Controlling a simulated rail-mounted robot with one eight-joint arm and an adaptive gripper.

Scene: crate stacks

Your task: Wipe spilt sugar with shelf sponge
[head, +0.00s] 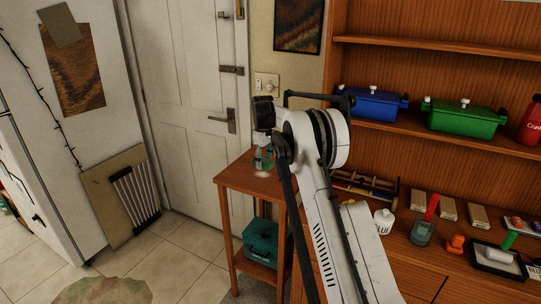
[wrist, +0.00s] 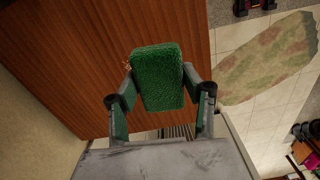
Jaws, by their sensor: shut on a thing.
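My gripper (wrist: 158,76) is shut on a green, rough-faced sponge (wrist: 157,90), which sits between its two fingers in the wrist view. In the head view my gripper (head: 263,158) is small, over the top of a small wooden side table (head: 232,178), and partly hidden by my arm. A pale patch (head: 262,174), which looks like the spilt sugar, lies on that tabletop just below the gripper. The wrist view shows the wooden tabletop (wrist: 75,60) behind the sponge. I cannot tell whether the sponge touches the wood.
A teal box (head: 261,240) stands on the side table's lower shelf. A white door (head: 185,100) stands behind. Tiled floor is open at left.

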